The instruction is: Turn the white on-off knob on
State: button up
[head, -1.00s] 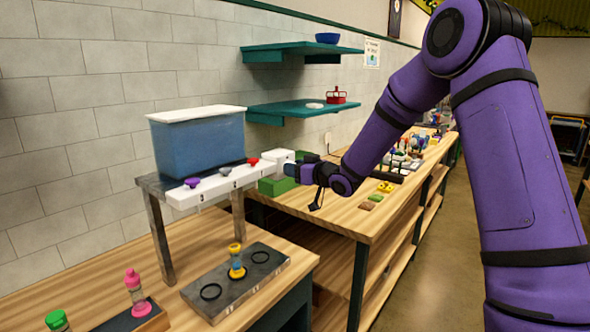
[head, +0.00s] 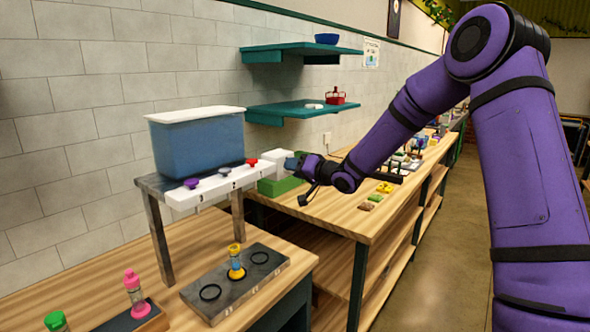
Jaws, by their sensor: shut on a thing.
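Which way the knob points cannot be seen.
A blue tank (head: 198,145) with a white lid stands on a metal stand, above a white strip (head: 218,186) with purple, grey and red knobs. Teal shelves (head: 300,108) hang above. Small coloured blocks (head: 371,199) lie on the table right of the gripper.

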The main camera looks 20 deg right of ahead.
dwell(0.3)
jog(key=o, duration=0.9)
jog(key=v, duration=1)
jog(key=shift+s+d, duration=0.3)
